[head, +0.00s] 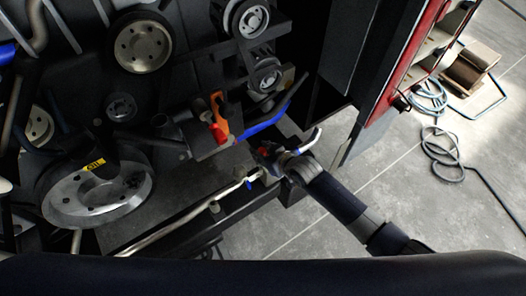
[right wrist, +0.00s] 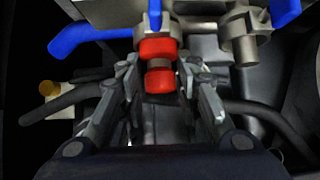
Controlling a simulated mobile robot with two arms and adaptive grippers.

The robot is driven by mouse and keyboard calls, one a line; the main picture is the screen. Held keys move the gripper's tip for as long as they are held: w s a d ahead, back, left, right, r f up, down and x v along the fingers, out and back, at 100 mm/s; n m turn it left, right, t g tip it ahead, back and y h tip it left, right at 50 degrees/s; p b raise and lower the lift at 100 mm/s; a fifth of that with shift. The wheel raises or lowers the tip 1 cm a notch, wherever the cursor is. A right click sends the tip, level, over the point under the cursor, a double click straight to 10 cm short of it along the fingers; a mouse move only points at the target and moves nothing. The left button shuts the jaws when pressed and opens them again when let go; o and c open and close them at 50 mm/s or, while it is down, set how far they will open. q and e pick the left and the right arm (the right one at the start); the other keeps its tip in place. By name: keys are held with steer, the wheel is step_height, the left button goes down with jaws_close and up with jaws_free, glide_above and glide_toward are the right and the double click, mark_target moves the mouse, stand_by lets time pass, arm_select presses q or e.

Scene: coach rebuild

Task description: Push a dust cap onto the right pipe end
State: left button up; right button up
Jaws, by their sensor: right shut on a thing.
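My right gripper (head: 268,155) reaches in from the lower right in the head view, beside the metal fittings at the corner of the engine frame. In the right wrist view its fingers (right wrist: 168,95) are shut on a red dust cap (right wrist: 160,83), which sits between them. A second red piece (right wrist: 157,48) lies just beyond the cap, in line with it, with a brownish-grey band between the two. I cannot tell whether the cap touches a pipe end. A grey fitting (right wrist: 243,45) stands to the right of it. My left gripper is not in view.
Blue hoses or handles (right wrist: 80,38) stand close on the far side. An orange and red part (head: 219,128) sits on the frame at the left. A pale pipe (head: 185,222) runs to the lower left. Grey floor is open at the right, with a coiled cable (head: 440,150).

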steer(key=shift+s+f, duration=0.1)
steer(key=shift+f, duration=0.2)
steer(key=o, duration=0.9)
steer(key=shift+d, duration=0.1)
steer(key=o, duration=0.3)
steer(key=shift+f, duration=0.15)
steer(key=o, duration=0.4)
steer(key=shift+s+f, duration=0.1)
steer(key=shift+r, duration=0.25)
